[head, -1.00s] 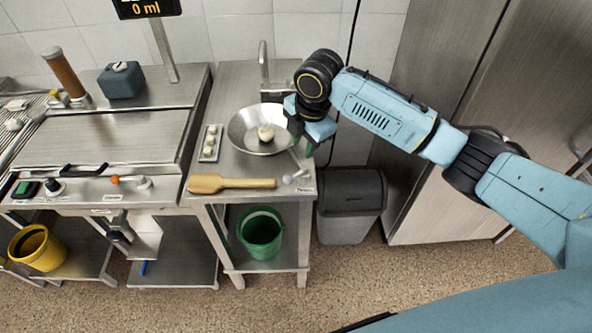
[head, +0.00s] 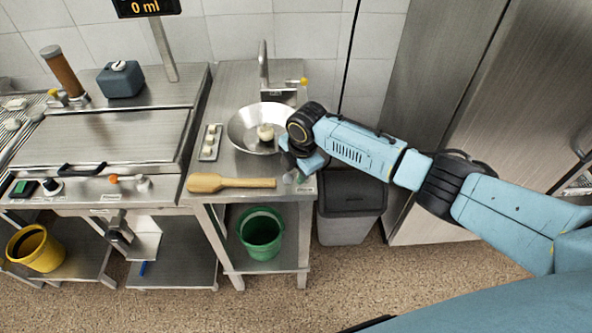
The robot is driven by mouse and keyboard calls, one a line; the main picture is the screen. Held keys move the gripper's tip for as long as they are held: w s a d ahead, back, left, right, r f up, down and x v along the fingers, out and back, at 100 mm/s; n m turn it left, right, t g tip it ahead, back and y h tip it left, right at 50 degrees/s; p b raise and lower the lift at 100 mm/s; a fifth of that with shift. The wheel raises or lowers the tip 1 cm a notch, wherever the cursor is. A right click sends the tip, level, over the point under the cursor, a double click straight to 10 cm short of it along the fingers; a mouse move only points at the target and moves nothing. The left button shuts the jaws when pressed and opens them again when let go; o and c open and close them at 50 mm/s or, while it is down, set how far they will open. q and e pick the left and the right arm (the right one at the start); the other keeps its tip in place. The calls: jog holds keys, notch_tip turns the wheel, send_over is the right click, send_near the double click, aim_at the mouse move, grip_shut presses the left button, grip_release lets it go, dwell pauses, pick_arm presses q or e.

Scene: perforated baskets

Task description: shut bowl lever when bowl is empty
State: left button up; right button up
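A round steel bowl (head: 243,118) sits on the steel side table (head: 228,172). A pale round item (head: 265,133) shows inside the bowl, so it does not look empty. My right gripper (head: 298,178) is just beyond the bowl's lower right, low over the table's right front corner, pointing down. A small greyish knob (head: 289,177) is beside its fingers; I cannot tell whether they touch. The gripper and wrist hide most of the bowl's lever area. The gap between the fingers is too small to judge. My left gripper is out of view.
A wooden paddle (head: 231,183) lies along the table's front edge. A small tray (head: 209,155) with pale round pieces is left of the bowl. A tap (head: 263,65) stands behind. A green bucket (head: 262,238) is on the lower shelf. A grey bin (head: 350,215) stands right.

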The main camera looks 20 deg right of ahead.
grip_shut()
jog(key=shift+a, duration=0.1)
jog(key=shift+w+a+r+m+p, duration=0.1)
jog(key=shift+w+m+p, duration=0.1)
jog(key=shift+m+p, duration=0.7)
jog(key=shift+w+m+h, duration=0.2)
jog(key=shift+m+h, duration=0.1)
jog(key=shift+m, duration=0.5)
jog(key=shift+w+m+h+p, duration=0.25)
jog(key=shift+m+p, duration=0.2)
jog(key=shift+m, duration=0.55)
jog(key=shift+w+m+h+p, duration=0.15)
jog(key=shift+w+m+p, duration=0.25)
jog(key=shift+m, duration=0.6)
